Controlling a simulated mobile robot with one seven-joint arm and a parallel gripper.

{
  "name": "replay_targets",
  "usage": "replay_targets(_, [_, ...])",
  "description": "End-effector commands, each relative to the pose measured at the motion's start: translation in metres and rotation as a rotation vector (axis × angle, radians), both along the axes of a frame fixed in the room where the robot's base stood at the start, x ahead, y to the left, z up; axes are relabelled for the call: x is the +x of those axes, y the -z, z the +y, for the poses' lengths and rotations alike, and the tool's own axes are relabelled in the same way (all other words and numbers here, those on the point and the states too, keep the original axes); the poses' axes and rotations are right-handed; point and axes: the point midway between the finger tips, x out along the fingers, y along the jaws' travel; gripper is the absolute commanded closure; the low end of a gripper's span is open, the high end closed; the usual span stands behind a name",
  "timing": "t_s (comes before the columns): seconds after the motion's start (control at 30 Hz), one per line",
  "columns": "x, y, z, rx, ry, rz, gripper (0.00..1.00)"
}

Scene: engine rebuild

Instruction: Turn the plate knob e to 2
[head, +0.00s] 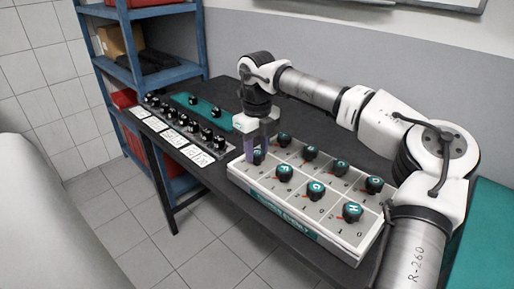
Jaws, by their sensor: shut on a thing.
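The plate (232,169) is a pale box on the dark table, with two rows of black knobs with teal lettered caps and numbers printed around them. Knob e (258,157) is at the left end of the front row, partly hidden by my fingers; its own letter and pointer cannot be read. My gripper (257,154) points down at it from above, its purple fingers shut around it. Knob F (284,172), knob G (316,189) and knob H (352,211) follow to the right in the same row.
Several knobs stand in the back row, including knob D (374,184) at the right end. To the left lie a strip of small black knobs (186,127), white cards (172,137) and a teal panel (210,110). A blue shelf (140,76) stands behind at left.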

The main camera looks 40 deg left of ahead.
Motion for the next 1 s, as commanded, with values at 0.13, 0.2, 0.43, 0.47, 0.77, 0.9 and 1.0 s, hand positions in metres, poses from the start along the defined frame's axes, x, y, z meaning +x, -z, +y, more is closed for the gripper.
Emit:
replay_targets(0.13, [0.000,0.000,0.000,0.000,0.008,-0.001,0.85])
replay_targets(0.2, [0.000,0.000,0.000,0.000,0.008,-0.001,0.85])
replay_targets(0.43, [0.000,-0.001,0.000,0.000,0.007,-0.001,0.60])
replay_targets(0.47, [0.000,-0.001,0.000,0.000,0.007,-0.001,0.56])
replay_targets(0.77, [0.000,0.000,0.000,0.000,0.006,0.000,0.41])
replay_targets(0.9, [0.000,-0.002,0.000,0.001,0.006,-0.001,0.41])
replay_targets(1.0, [0.000,-0.011,0.000,0.001,0.006,-0.002,0.41])
